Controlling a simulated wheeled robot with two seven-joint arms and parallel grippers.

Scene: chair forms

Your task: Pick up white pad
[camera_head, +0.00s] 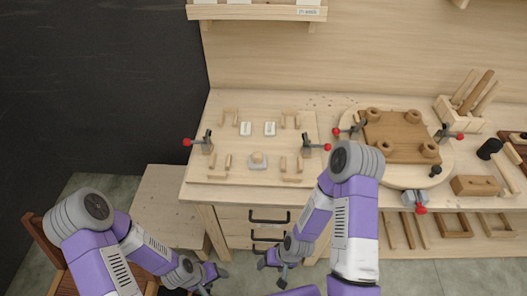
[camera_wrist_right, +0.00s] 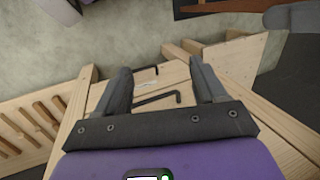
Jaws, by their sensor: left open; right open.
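Two small white pads lie side by side on the wooden board on the workbench, a left one (camera_head: 246,129) and a right one (camera_head: 270,129). Each has a faint dark mark, too small to read. My left gripper (camera_head: 210,278) is open and low, in front of the bench and well below the pads. My right gripper (camera_head: 273,267) is open and empty, also low in front of the bench drawers. In the right wrist view its two fingers are spread wide (camera_wrist_right: 162,78), with drawer handles behind them. No pad shows in that view.
A round turntable (camera_head: 400,173) with a brown seat panel (camera_head: 398,138) is on the right. A stool (camera_head: 165,200) stands left of the bench.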

